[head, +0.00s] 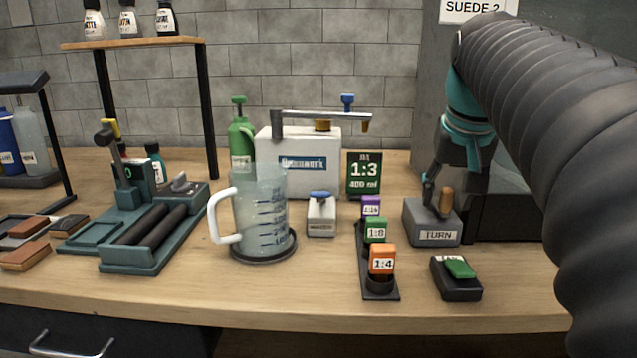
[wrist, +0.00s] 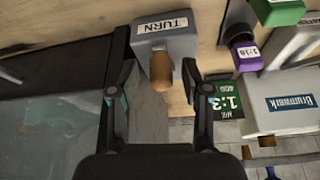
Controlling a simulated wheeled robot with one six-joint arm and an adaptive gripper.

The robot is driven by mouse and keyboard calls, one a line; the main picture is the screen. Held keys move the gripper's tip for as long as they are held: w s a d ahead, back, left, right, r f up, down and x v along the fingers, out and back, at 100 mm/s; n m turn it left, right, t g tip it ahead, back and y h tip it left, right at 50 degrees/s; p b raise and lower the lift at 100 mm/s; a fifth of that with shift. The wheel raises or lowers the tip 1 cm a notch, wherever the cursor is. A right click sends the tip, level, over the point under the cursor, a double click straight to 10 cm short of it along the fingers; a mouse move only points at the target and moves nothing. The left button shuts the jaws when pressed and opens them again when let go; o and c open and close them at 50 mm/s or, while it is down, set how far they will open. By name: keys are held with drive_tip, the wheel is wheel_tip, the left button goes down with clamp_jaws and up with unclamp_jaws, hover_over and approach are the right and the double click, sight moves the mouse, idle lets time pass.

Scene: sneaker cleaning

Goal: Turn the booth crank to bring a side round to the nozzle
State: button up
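The crank is a grey block (head: 432,228) labelled TURN with a wooden-looking knob (head: 446,201) on top. In the wrist view the block (wrist: 165,42) is at the top centre, and the knob (wrist: 162,76) points toward me. My gripper (head: 438,188) is over the block. In the wrist view my gripper (wrist: 158,72) is open, with one finger on each side of the knob and gaps showing. The booth (head: 505,205) is dark and mostly hidden behind my arm. Its glassy panel (wrist: 50,125) fills the left of the wrist view. The nozzle and the sneaker cannot be made out.
A small dark box with a green pad (head: 457,279) sits in front of the crank. A rack of coloured tags (head: 378,286), a 1:3 card (head: 364,174), a white machine (head: 300,165) and a measuring jug (head: 262,215) stand to the left.

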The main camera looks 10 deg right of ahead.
drive_tip(key=v, duration=1.2)
